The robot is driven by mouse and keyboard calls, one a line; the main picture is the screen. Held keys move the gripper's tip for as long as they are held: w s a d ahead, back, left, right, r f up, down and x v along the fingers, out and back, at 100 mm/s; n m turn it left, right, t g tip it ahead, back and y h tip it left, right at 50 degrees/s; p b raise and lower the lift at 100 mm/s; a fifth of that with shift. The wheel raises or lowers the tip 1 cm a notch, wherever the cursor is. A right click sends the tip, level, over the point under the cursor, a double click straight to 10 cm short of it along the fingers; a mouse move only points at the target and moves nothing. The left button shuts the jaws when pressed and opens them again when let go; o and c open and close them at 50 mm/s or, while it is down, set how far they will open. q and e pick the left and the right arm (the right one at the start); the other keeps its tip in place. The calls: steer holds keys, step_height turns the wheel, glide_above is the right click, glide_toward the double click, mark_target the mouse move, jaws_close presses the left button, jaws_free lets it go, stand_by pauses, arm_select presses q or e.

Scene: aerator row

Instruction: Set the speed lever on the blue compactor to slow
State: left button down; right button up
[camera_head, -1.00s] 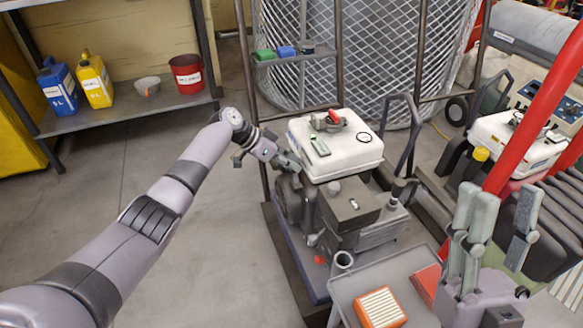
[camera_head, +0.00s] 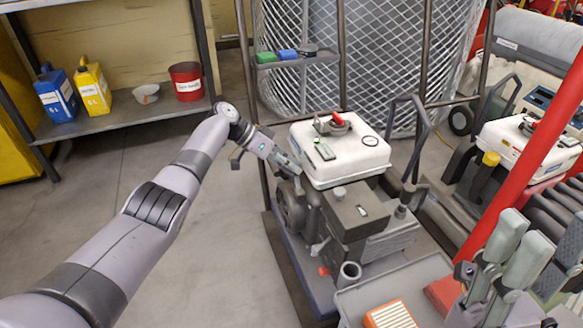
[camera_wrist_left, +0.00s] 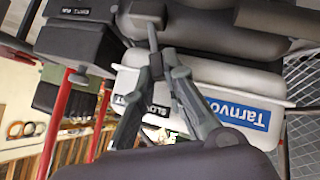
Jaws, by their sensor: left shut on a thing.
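The compactor with a blue base plate (camera_head: 296,268) stands in the middle of the head view, with a white tank (camera_head: 340,158) on top and a grey engine below. My left gripper (camera_head: 292,168) reaches the tank's left side. In the left wrist view its fingers are shut on the dark knob of the speed lever (camera_wrist_left: 156,66). A label reading SLOW (camera_wrist_left: 157,107) shows beside the fingers, partly covered. In the head view the lever is too small and hidden to make out. My right gripper (camera_head: 514,250) is at the lower right, apparently open and empty.
A second machine with a white tank (camera_head: 523,140) stands at the right, behind a red post (camera_head: 528,150). A grey tray (camera_head: 395,282) with an orange-framed filter (camera_head: 390,316) is in front. A shelf (camera_head: 130,115) with jugs is at the left. Floor at left is clear.

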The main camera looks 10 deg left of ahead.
arm_select(q)
steer(key=shift+f, duration=0.1)
steer(key=c, duration=1.6)
jaws_free()
steer(key=shift+c, duration=0.2)
steer(key=shift+a, duration=0.1)
steer(key=v, duration=1.2)
